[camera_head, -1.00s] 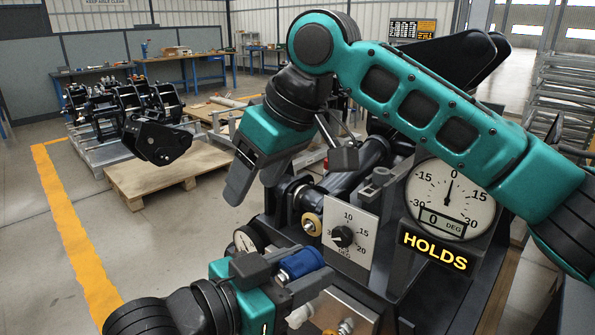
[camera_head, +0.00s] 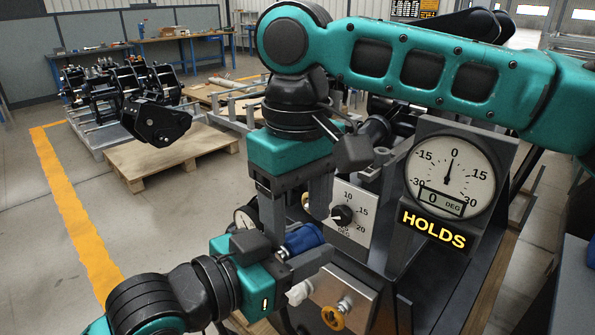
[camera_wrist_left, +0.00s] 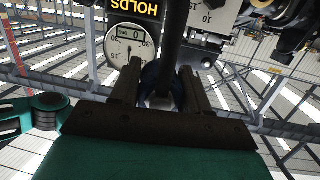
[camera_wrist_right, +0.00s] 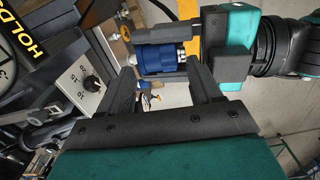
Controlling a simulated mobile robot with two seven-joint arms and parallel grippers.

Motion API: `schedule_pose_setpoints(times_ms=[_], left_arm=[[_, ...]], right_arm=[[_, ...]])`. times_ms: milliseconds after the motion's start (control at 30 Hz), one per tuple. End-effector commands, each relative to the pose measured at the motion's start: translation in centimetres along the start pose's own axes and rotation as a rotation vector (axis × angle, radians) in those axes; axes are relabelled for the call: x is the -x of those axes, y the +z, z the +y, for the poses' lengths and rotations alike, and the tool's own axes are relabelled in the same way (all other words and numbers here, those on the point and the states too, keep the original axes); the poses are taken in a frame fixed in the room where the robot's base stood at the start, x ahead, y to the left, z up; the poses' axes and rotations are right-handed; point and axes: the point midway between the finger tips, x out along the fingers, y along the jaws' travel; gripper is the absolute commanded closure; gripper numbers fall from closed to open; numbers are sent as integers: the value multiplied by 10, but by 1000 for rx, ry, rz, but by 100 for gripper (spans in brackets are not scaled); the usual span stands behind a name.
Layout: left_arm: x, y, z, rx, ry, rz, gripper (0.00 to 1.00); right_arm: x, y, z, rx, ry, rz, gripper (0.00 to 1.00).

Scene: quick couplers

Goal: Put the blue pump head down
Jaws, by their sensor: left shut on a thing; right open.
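The blue pump head (camera_head: 303,238) is a short blue cylinder in the jaws of my left gripper (camera_head: 288,258), low in the middle of the head view. It also shows lying across the right wrist view (camera_wrist_right: 165,57), with a metal end at its left. In the left wrist view a dark blue round part (camera_wrist_left: 160,82) shows between the fingers. My right gripper (camera_head: 296,212) is open and points down just above the pump head. Its two fingers reach toward the pump head from either side; whether they touch it I cannot tell.
Behind the grippers stands a rig with a knob plate (camera_head: 342,214), a round gauge at 0 DEG (camera_head: 452,172) and a lit HOLDS sign (camera_head: 432,229).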

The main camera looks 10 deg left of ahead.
Motion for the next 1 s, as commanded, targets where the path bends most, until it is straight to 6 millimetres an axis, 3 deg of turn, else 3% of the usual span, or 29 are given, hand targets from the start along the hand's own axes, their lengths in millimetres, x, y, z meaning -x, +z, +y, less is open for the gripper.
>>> schedule_pose_setpoints(times_ms=[100, 300, 667, 1000], left_arm=[[0, 0, 0, 0, 0, 1, 96], [0, 0, 0, 0, 0, 1, 96], [0, 0, 0, 0, 0, 1, 96], [0, 0, 0, 0, 0, 1, 96]], right_arm=[[-20, 0, 0, 0, -2, -1, 36], [-38, 0, 0, -2, 0, 1, 36], [-41, 0, 0, -1, -1, 2, 37], [-41, 0, -1, 2, -3, 2, 70]])
